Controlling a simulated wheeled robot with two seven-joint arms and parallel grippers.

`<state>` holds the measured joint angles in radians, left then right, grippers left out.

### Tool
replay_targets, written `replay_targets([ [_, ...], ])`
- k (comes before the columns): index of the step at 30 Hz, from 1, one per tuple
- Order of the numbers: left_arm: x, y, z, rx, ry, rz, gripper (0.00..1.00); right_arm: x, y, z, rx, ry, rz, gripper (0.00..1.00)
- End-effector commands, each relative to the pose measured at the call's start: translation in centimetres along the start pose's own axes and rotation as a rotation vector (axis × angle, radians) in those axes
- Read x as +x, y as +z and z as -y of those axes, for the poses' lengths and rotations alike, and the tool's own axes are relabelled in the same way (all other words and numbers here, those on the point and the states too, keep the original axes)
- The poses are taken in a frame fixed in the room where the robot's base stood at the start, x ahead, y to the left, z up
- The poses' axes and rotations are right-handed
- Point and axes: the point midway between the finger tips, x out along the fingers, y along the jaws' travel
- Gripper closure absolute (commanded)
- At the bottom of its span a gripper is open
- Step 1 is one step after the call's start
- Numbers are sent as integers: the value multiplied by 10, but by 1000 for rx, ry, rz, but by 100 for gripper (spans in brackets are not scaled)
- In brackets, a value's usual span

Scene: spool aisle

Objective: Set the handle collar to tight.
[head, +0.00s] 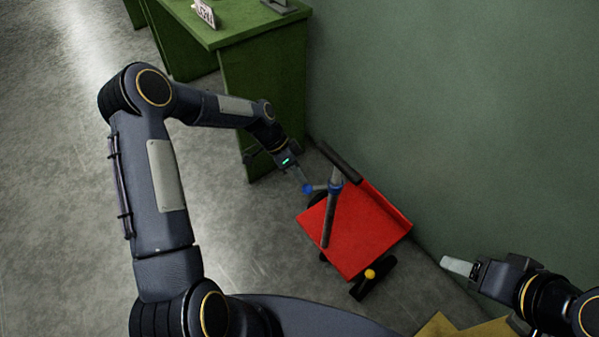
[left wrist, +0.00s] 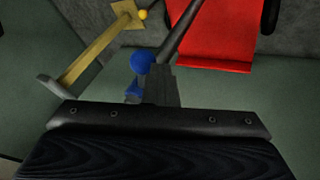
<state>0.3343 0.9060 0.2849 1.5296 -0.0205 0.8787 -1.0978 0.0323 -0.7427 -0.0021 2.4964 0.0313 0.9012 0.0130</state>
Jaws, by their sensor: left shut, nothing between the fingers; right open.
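A red cart (head: 355,235) stands on the floor by the green wall. Its grey handle post (head: 330,215) rises from the bed to a dark crossbar (head: 340,162). A blue collar (head: 335,187) sits around the post just below the crossbar, with a blue knob (head: 307,188) sticking out to the left. The knob also shows in the left wrist view (left wrist: 141,61). My left gripper (head: 303,180) is shut and empty, its tips right at the knob; I cannot tell whether they touch. My right gripper (head: 458,266) is open and empty, right of the cart. I cannot read any collar marking.
A green desk (head: 262,90) stands behind my left gripper, close to the wall (head: 450,110). A dark part with a yellow ball (head: 370,273) sits at the cart's near end. A yellow object (head: 465,326) is at the bottom edge. The floor on the left is clear.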

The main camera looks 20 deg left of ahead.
Motion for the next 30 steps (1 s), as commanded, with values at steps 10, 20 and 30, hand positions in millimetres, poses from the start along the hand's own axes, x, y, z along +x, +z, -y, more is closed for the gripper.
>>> replay_targets([
  [10, 6, 10, -15, -126, -54, -57, 100, 10, 5, -5, 0, 0, 0, 43],
  [20, 18, 17, -44, -379, -175, -179, 100, 31, 16, -14, 0, 0, 0, 43],
  [30, 30, 14, -71, -617, -288, -294, 100, 47, 24, -22, 0, 0, 0, 43],
])
